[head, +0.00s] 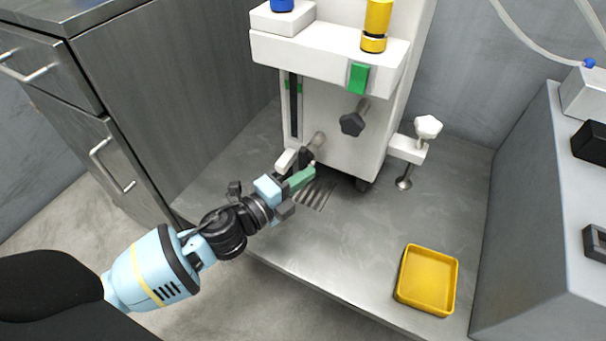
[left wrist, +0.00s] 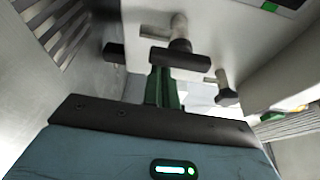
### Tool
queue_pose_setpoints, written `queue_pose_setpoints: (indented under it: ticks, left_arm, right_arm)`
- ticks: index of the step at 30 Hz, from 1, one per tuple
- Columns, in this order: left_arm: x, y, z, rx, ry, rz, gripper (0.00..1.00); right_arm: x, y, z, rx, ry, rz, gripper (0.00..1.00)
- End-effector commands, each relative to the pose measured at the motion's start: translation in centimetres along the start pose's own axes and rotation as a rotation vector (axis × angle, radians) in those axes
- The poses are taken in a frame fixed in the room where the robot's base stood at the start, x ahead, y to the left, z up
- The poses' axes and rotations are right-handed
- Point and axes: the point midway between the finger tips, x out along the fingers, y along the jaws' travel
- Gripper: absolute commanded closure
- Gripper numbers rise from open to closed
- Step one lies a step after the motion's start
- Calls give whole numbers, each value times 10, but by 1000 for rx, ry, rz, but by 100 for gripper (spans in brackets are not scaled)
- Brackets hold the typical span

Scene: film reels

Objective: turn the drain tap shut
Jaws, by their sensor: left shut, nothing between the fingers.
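The drain tap (head: 318,141) appears to be the short metal stub low on the front of the white machine, with a dark handle (head: 305,156) partly hidden by my gripper. In the left wrist view a dark crossbar handle (left wrist: 180,59) sits in front of a metal stub. My left gripper (head: 309,172) has green fingers, shut and empty, with the tips close to the handle. The green fingers also show in the left wrist view (left wrist: 163,88), pointing toward the crossbar. I cannot tell whether they touch it. My right gripper is not in view.
The machine (head: 325,110) also carries a dark star knob (head: 352,123) right of the tap and a white knob (head: 428,126) on a side foot. A slotted drain (head: 316,196) lies below. A yellow tray (head: 427,279) sits at right. Grey cabinets (head: 130,100) stand left.

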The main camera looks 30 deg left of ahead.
Motion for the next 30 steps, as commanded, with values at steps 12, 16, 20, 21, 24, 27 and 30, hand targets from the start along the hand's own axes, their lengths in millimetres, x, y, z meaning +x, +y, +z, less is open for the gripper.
queue_pose_setpoints:
  ticks: [12,16,20,21,24,27,30]
  left_arm:
    - [0,0,1,65,0,23,100]
    - [-1,0,1,90,0,31,100]
    - [-1,0,2,119,0,42,100]
    - [-1,0,2,128,0,44,100]
    - [-1,0,3,156,-1,54,100]
    - [-1,-1,5,197,-2,68,100]
    - [-2,-2,6,256,-2,88,100]
  right_arm:
    - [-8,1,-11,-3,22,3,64]
    - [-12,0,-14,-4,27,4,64]
    - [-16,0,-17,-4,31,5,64]
    - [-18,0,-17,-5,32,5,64]
    - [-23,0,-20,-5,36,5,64]
    - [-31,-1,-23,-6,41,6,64]
    - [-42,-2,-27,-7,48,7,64]
